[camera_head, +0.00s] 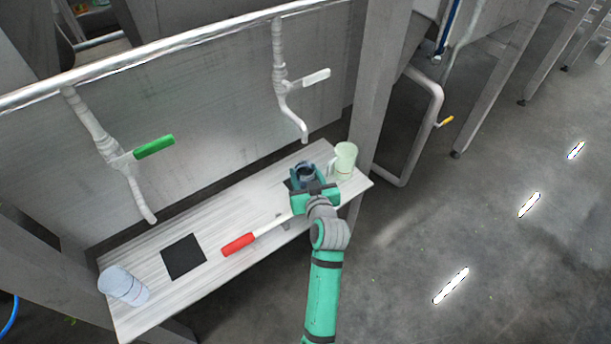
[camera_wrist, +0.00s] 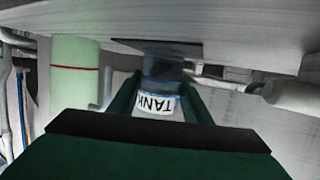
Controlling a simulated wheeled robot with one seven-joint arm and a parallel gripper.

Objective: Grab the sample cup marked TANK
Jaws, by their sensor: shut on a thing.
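The sample cup (camera_head: 306,172) is dark blue-grey and stands at the right part of the shelf, over or on a dark square pad. In the wrist view the cup (camera_wrist: 158,92) carries a white label reading TANK, upside down in the picture. My gripper (camera_head: 308,180) reaches in from the front, with its green fingers on both sides of the cup, shut on it. The wrist view also shows the two fingers close against the cup's sides. I cannot tell whether the cup's base touches the pad.
A pale green jug (camera_head: 344,160) stands close to the right of the cup. A red-handled tool (camera_head: 238,244) lies to the left, near a bare black pad (camera_head: 184,257). A clear cup (camera_head: 122,286) is at the shelf's left end. Taps with green (camera_head: 154,146) and white (camera_head: 316,77) handles hang above.

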